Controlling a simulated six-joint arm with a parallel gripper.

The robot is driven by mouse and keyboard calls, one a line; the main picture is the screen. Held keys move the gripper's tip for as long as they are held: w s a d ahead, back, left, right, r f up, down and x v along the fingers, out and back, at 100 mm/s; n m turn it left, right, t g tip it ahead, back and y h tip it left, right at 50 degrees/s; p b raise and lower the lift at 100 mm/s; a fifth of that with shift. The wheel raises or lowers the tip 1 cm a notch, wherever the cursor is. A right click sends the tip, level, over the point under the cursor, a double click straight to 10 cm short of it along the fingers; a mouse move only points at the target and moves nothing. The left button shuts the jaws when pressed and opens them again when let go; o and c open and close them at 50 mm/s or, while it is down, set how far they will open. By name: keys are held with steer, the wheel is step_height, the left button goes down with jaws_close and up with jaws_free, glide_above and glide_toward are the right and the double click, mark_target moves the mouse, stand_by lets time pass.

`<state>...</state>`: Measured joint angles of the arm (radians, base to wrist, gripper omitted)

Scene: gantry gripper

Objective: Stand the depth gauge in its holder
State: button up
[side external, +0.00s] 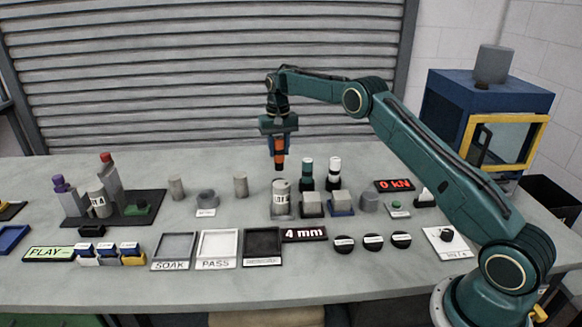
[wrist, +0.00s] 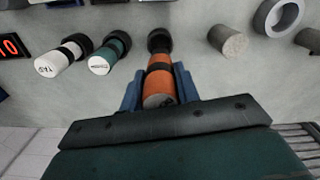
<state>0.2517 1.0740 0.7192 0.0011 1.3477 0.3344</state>
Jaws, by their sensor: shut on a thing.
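My gripper (side external: 279,147) points straight down and is shut on an orange cylinder with black bands (side external: 280,158), which I take to be the depth gauge. The gauge is upright, its lower end apparently above the bench. In the wrist view the orange cylinder (wrist: 159,84) sits between the blue fingers, with a black part (wrist: 159,40) at its far end. I cannot tell whether that is its own tip or a holder. A teal cylinder (side external: 307,168) and a white cylinder (side external: 334,167), each with black parts, stand to the right. No holder is clearly identifiable.
Grey cylinders (side external: 240,184) and a grey ring (side external: 207,198) stand to the left. Trays (side external: 218,264) line the front. The back of the bench is clear.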

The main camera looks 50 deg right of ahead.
mark_target(279, 138)
steer(key=shift+f, duration=4)
steer(key=shift+f, duration=0.1)
steer(key=o, duration=1)
steer(key=shift+c, duration=0.2)
step_height(279, 138, up, 11)
steer(key=shift+r, duration=0.65)
